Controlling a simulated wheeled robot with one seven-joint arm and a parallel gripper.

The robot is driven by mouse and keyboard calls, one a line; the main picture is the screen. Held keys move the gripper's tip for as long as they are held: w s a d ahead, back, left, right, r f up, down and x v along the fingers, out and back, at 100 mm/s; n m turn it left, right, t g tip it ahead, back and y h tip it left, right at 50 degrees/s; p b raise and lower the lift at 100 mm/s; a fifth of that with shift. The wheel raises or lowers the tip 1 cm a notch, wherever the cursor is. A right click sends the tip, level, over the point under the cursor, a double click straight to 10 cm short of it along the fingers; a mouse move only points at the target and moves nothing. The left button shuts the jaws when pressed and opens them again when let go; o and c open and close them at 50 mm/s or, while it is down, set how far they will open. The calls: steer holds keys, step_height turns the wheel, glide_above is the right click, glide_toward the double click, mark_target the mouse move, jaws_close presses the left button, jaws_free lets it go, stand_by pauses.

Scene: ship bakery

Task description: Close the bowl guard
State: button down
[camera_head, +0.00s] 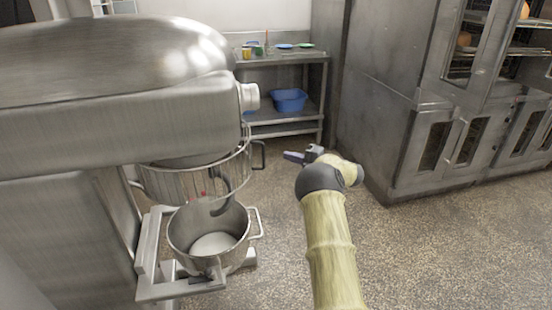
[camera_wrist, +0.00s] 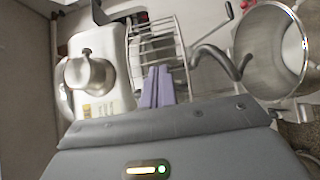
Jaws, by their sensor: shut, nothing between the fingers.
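The bowl guard (camera_head: 172,186) is a wire cage hanging under the mixer head, above the steel bowl (camera_head: 178,236). A dark bent handle (camera_head: 262,155) sticks out at its right side. I cannot tell for sure how far round the guard is turned. My gripper (camera_head: 290,156) is to the right of the handle, apart from it, fingers pointing left. In the wrist view the guard's bars (camera_wrist: 166,42) show just beyond my shut, empty purple fingers (camera_wrist: 157,88). The dough hook (camera_wrist: 212,54) and the bowl (camera_wrist: 262,58) are to their right.
The large mixer (camera_head: 110,110) fills the left side. A steel table (camera_head: 285,58) with a blue tub (camera_head: 290,100) stands at the back. Steel ovens (camera_head: 395,110) stand on the right. The speckled floor (camera_head: 440,250) at front right is clear.

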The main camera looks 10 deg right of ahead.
steer(key=d, duration=0.2)
steer(key=s+d, duration=0.1)
steer(key=d, duration=0.1)
steer(key=shift+d, duration=0.1)
steer(key=shift+w, duration=0.1)
